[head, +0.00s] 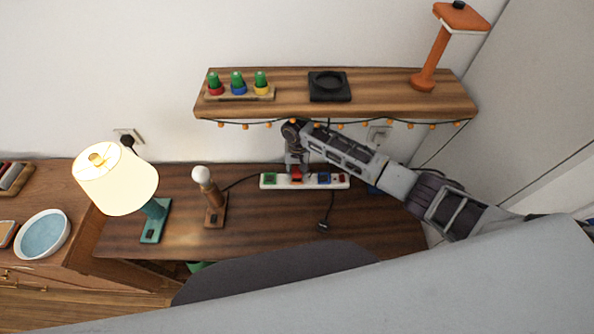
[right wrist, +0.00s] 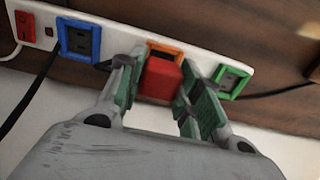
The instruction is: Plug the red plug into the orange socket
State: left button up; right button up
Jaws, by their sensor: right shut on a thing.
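The white power strip (head: 308,184) lies along the back of the wooden desk. Its orange socket (right wrist: 164,48) sits between a blue socket (right wrist: 79,38) and a green socket (right wrist: 231,80). My right gripper (right wrist: 158,85) is shut on the red plug (right wrist: 160,80), one finger on each side. The plug is right in front of the orange socket and hides its lower part. I cannot tell whether its prongs are inside. In the head view the right gripper (head: 296,168) points down at the strip, with the red plug mostly hidden. My left gripper is not in view.
A wooden shelf (head: 300,106) with string lights overhangs the strip. A black plug (head: 322,226) and its cord lie in front of the strip. A bulb lamp (head: 213,205) and a lit shaded lamp (head: 117,182) stand left. Cords leave the strip at both sides.

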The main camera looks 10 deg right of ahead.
aim_at(297, 170)
jog(key=shift+f+b, duration=0.4)
jog(key=shift+f, duration=0.65)
dwell(0.8)
jog(key=o, duration=1.2)
jog(key=shift+r, duration=0.15)
jog(key=shift+r, duration=3.6)
jog(key=shift+s, duration=0.1)
